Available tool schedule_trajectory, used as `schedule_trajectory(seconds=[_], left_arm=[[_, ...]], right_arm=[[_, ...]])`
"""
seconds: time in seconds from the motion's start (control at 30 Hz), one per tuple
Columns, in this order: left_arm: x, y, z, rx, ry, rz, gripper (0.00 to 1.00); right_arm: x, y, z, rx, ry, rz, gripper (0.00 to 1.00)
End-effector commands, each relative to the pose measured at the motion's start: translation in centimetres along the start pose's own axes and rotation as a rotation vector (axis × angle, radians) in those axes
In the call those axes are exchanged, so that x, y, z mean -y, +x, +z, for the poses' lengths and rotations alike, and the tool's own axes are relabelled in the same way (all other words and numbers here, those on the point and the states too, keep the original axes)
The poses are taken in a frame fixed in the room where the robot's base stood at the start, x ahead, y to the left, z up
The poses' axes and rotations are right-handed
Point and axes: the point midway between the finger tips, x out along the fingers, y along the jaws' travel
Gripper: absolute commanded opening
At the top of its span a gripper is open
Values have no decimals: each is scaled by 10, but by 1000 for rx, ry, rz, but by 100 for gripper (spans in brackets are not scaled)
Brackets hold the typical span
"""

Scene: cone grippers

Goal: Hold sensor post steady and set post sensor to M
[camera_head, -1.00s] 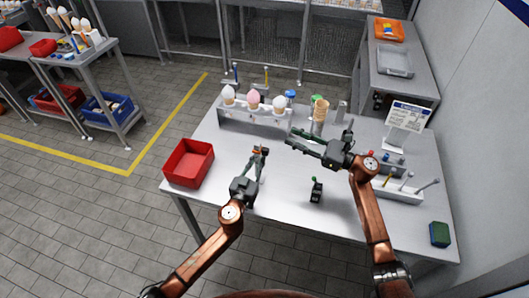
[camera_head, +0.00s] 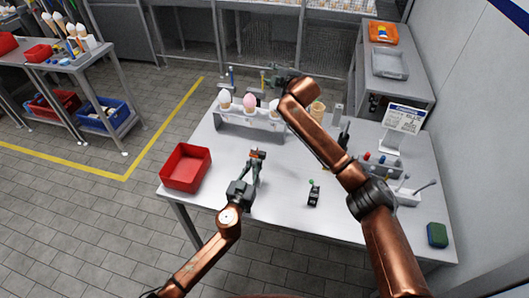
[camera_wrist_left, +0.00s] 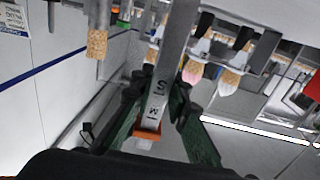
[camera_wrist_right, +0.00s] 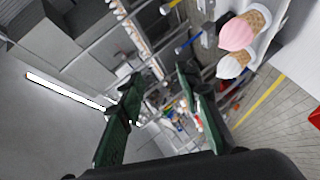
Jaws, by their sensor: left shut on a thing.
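The sensor post (camera_wrist_left: 172,60) is a grey bar marked S and M, with an orange-red piece (camera_wrist_left: 147,134) by the M end in the left wrist view. My left gripper (camera_head: 257,156) has its fingers on either side of the bar and is shut on it, over the left part of the table. The post is small and hard to make out in the head view. My right gripper (camera_head: 274,80) is beyond the cone rack at the table's far side. In the right wrist view its fingers (camera_wrist_right: 160,78) are apart with nothing between them.
A white rack (camera_head: 248,121) holds several ice-cream cones. A red bin (camera_head: 186,167) is on the left. A small black device (camera_head: 313,196), a sign (camera_head: 404,119), a tool holder (camera_head: 405,196) and a green-blue block (camera_head: 437,235) are on the right. The front middle of the table (camera_head: 275,215) is clear.

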Motion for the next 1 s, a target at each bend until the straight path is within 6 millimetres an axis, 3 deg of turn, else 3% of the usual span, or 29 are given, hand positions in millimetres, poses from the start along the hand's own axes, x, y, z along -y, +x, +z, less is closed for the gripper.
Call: schedule_trajectory(seconds=[0.13,0.23,0.43,0.6,0.7,0.83,1.0], left_arm=[[0,0,0,1,0,0,0],[0,0,0,1,0,0,0],[0,0,0,1,0,-1,0],[0,0,0,1,0,-1,0],[0,0,0,1,0,-1,0],[0,0,0,0,0,-1,0],[0,0,0,0,0,0,0]], right_arm=[[40,-7,-23,86,146,-256,32],[72,-24,-36,168,225,-436,32],[120,-89,-58,373,316,-772,32],[139,-147,-68,535,334,-972,32],[142,-172,-70,600,332,-1043,32],[146,-187,-70,645,327,-1088,32],[160,-186,-65,654,326,-1098,32]])
